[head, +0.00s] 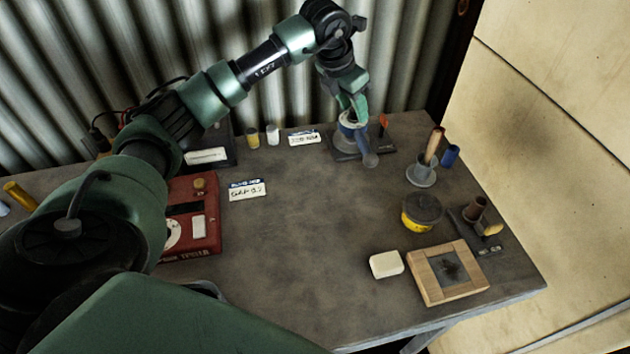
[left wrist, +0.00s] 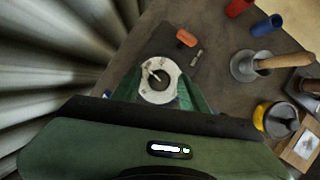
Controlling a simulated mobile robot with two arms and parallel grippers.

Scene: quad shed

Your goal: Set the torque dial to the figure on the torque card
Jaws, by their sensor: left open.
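A round pale-grey dial (left wrist: 159,80) with a dark centre and a small pointer sits on a dark base at the back of the bench; its figures are too small to read. In the head view the dial (head: 348,129) is partly covered by my left gripper (head: 353,112). The left gripper points down over it, open, with green fingers on either side in the left wrist view (left wrist: 160,92). I cannot tell whether they touch it. Two white cards with handwriting, one at the back (head: 305,138) and one nearer (head: 247,190), lie left of it; the torque card's figure is not legible. My right gripper is not in view.
An orange-red piece (head: 383,120) stands beside the dial. A red tester (head: 207,246) is at left. The bench middle is clear.

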